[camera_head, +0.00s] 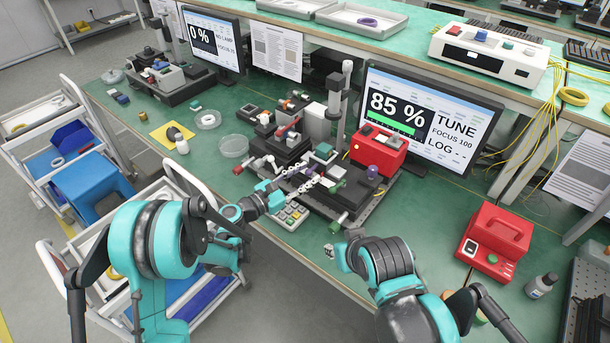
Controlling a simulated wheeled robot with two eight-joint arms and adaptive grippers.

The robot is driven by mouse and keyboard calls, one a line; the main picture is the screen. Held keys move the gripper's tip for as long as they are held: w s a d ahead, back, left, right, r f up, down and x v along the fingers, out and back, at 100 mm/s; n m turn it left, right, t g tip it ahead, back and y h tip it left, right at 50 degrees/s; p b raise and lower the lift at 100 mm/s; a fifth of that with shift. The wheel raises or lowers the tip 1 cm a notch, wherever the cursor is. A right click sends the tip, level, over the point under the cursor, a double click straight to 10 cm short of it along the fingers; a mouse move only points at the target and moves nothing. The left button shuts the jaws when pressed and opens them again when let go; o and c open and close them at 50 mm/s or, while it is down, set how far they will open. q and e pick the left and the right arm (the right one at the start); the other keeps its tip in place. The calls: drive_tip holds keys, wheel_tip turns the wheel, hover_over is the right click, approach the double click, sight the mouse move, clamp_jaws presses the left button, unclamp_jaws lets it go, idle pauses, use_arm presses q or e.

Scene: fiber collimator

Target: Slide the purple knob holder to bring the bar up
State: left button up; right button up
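The optical setup (362,206) stands on the green bench in the middle. I cannot tell how the holder under the knob is built. The monitor (405,115) behind it reads 85 %, TUNE, FOCUS 100, with a green bar (388,121) under the number. My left gripper (272,194) is at the front left of the setup, left of both purple parts; its fingers are too small to read. My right gripper (333,251) is in front of the setup, apart from it.
A red box (378,152) stands behind the setup, and a red device (495,242) and a bottle (541,286) stand at right. A second monitor (212,42) reads 0 %. The bench between the setup and red device is clear.

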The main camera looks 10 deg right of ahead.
use_arm(q)
drive_tip(key=v, duration=1.2)
drive_tip(key=shift+w+d, duration=0.1)
idle(1.0)
